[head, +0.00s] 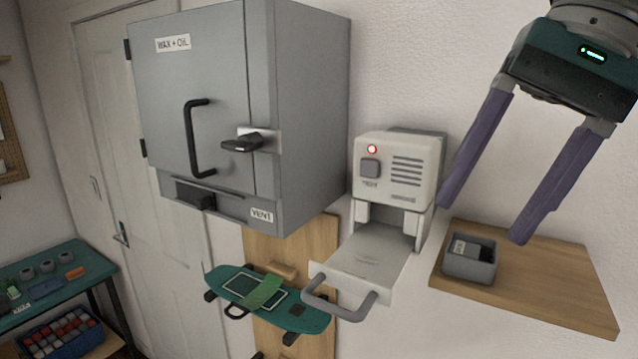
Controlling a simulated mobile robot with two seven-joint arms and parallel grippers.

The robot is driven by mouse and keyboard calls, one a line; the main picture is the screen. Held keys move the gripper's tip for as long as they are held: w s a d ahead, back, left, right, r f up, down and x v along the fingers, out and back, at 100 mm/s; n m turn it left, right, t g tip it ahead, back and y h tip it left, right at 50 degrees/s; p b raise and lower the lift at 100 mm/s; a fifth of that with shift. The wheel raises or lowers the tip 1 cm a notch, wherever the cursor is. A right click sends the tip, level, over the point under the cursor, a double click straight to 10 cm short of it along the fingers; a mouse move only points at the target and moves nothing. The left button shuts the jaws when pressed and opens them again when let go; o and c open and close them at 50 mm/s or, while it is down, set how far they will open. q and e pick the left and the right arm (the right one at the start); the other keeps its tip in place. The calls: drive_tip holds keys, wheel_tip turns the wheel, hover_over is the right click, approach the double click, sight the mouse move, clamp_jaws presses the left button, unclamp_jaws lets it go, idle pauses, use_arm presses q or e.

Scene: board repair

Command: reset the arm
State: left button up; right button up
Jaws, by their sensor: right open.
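My right gripper (487,218) comes in from the upper right in the head view. Its two purple fingers are spread wide apart with nothing between them. It hangs in front of the white wall, with its fingertips above and around the level of the wooden shelf (560,282) at the right. My left gripper is not in view.
A grey cabinet (190,85) labelled WAX + OIL hangs on the wall, door shut. A white device (398,165) with a red light has its tray (365,262) out. A grey bin (470,265) sits on the shelf. A teal skateboard (310,316) is mounted below the cabinet.

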drive_tip(key=s+a+r+m+y, duration=0.25)
drive_tip(key=a+y, duration=0.25)
drive_tip(key=a, duration=0.3)
drive_tip(key=s+a+r+m+y, duration=0.1)
drive_tip(key=a+r+m+y, duration=0.15)
drive_tip(key=a+y, duration=0.4)
drive_tip(key=a+r+m+t+y, duration=0.45)
drive_tip(key=r+m, duration=0.35)
drive_tip(key=m, duration=0.3)
drive_tip(key=w+d+f+m+t+h, duration=0.25)
drive_tip(key=d+m+t+h, duration=0.4)
drive_tip(key=m, duration=0.75)
drive_tip(key=w+d+f+m+t+h, duration=0.1)
drive_tip(key=w+d+m+t+h, duration=0.45)
drive_tip(key=m, duration=0.75)
drive_tip(key=s+d+f+m+g+h, duration=0.1)
drive_tip(key=s+d+f+m+h, duration=0.2)
drive_tip(key=d+f+m+h, duration=0.65)
drive_tip(key=s+d+f+m+g+y, duration=0.1)
drive_tip(key=s+f+m+g, duration=1.1)
drive_tip(key=s+f, duration=0.6)
drive_tip(key=s+m, duration=0.1)
drive_tip(key=s, duration=0.3)
drive_tip(key=shift+s+d+f, duration=0.25)
drive_tip(key=shift+s+f, duration=0.1)
